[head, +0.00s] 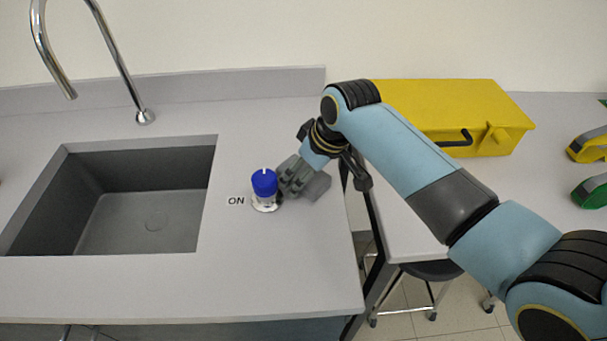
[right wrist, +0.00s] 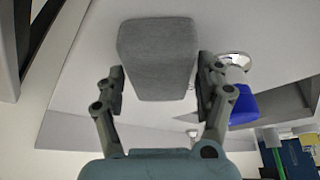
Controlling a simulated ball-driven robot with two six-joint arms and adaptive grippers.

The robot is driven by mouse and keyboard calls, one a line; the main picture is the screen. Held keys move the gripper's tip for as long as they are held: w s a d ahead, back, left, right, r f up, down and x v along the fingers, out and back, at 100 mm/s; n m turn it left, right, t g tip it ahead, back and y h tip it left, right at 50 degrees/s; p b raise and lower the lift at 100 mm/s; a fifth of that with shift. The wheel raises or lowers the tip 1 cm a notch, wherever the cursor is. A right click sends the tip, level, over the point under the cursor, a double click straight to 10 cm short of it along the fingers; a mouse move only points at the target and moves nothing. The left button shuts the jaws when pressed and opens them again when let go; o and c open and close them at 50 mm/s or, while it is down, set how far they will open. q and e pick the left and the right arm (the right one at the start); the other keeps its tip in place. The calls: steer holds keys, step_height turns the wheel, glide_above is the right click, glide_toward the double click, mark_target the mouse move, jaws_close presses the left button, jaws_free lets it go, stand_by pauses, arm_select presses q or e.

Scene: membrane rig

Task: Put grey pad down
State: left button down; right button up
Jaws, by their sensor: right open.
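The grey pad (head: 316,188) is a block on the counter, just right of the blue-topped knob, partly hidden by my right gripper in the head view. In the right wrist view the grey pad (right wrist: 158,55) sits between the two fingers. My right gripper (head: 296,176) is open around it, with a thin gap visible on the left side; contact on the right side is hard to tell. The right gripper's fingers also show in the wrist view (right wrist: 160,75). My left gripper is not in view.
The blue knob (head: 264,184) on a silver base stands close beside the gripper, next to an "ON" label (head: 236,201). A sink (head: 140,200) with a tap (head: 144,116) lies left. A yellow case (head: 440,105) stands behind my right arm. The front counter is clear.

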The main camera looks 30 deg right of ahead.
steer(key=shift+c, duration=0.2)
steer(key=c, duration=0.6)
